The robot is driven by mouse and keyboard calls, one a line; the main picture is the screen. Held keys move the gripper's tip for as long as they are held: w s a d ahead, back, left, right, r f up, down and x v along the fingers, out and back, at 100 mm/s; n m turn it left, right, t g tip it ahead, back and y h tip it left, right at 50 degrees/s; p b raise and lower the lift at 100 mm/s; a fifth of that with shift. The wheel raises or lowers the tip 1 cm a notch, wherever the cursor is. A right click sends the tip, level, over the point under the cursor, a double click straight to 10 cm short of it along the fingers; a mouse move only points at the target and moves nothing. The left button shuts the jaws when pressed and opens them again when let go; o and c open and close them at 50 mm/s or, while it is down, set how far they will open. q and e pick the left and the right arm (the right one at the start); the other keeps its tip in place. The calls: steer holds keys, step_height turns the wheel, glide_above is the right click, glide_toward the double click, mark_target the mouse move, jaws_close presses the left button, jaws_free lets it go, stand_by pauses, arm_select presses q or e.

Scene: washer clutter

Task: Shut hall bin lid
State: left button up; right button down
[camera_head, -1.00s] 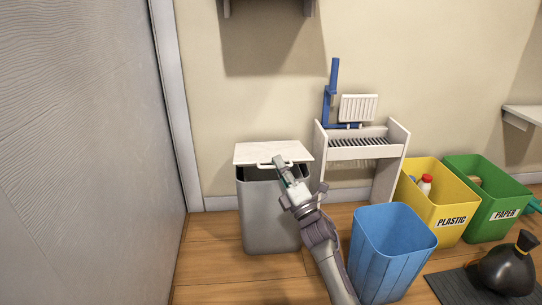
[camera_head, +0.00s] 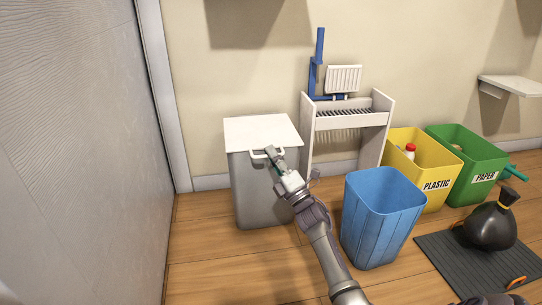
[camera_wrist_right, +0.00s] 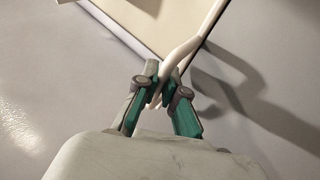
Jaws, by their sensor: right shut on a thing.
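The hall bin (camera_head: 262,195) is a grey bin against the wall at the left. Its white lid (camera_head: 260,131) lies flat over the top, with no dark gap visible at the front. A white handle (camera_head: 262,153) sticks out at the lid's front edge. My right gripper (camera_head: 273,153) is at this handle. In the right wrist view, its green-padded fingers (camera_wrist_right: 163,95) are closed around the white handle bar (camera_wrist_right: 190,47), and part of the lid (camera_wrist_right: 160,15) shows behind. My left gripper is not in view.
A blue bin (camera_head: 383,215) stands right of my right arm. A yellow plastic bin (camera_head: 430,178) and green paper bin (camera_head: 482,164) stand farther right, with a black bag (camera_head: 489,227) on a dark mat (camera_head: 440,255). A white rack (camera_head: 345,120) stands behind. A grey panel (camera_head: 80,150) borders the left.

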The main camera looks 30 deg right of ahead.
steer(key=c, duration=1.2)
jaws_free()
steer(key=shift+s+f, duration=0.1)
steer(key=shift+f, duration=0.15)
steer(key=shift+c, duration=0.2)
steer(key=shift+r, duration=0.15)
